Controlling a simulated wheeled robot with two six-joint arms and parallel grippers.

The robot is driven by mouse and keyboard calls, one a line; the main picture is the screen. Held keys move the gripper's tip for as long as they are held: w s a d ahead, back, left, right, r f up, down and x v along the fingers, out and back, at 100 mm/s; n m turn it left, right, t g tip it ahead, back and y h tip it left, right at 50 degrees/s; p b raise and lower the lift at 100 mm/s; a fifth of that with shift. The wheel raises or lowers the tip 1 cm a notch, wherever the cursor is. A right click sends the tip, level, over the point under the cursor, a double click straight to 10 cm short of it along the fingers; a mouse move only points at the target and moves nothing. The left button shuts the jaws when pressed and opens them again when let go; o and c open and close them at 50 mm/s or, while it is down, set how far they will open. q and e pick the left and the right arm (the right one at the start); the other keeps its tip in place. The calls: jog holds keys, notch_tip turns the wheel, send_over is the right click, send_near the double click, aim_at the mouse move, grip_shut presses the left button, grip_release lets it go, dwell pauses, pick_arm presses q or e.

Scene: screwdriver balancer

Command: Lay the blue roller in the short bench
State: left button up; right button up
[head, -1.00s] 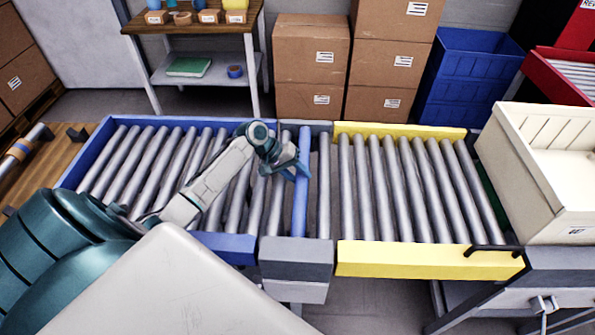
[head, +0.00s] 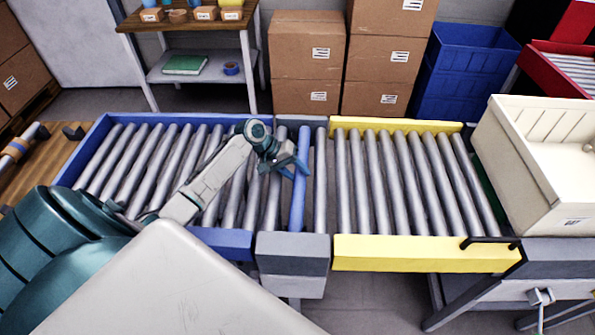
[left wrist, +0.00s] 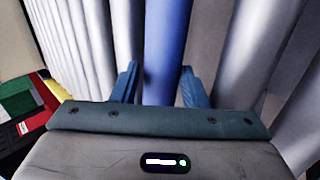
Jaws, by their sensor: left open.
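The blue roller (head: 298,205) lies lengthwise across the short grey bench (head: 292,249), between the blue-framed and yellow-framed conveyors. It is roughly parallel to the silver rollers beside it. My left gripper (head: 295,168) is over the middle of the roller with its jaws open. In the left wrist view the blue roller (left wrist: 166,45) runs between the two parted blue fingers (left wrist: 159,86), with a gap on at least the right side. The fingers hide a short stretch of the roller in the head view. I cannot see the roller's end seats clearly. My right gripper is out of view.
The blue-framed conveyor (head: 222,239) is on the left and the yellow-framed one (head: 420,254) on the right. A cream bin (head: 545,205) stands at the right end. A wooden table (head: 45,168) is at the far left. Cardboard boxes (head: 307,60) and blue crates (head: 465,85) stand behind.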

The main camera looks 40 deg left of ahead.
pick_arm(q)
jog(key=shift+s+a+f, duration=0.3)
jog(key=shift+a+f, duration=0.05)
jog(key=shift+f, duration=0.1)
jog(key=shift+c, duration=0.2)
jog(key=shift+s+a+r, duration=0.1)
jog(key=shift+a+r, duration=0.2)
jog(key=shift+r, duration=0.05)
jog(key=shift+o, duration=0.4)
jog(key=b+v, duration=0.1)
jog(key=v, duration=0.8)
jog(key=shift+r+b, duration=0.35)
jog(key=shift+b, duration=0.05)
jog(key=shift+d+r, duration=0.1)
jog(key=shift+r, duration=0.3)
jog(key=shift+r, duration=0.1)
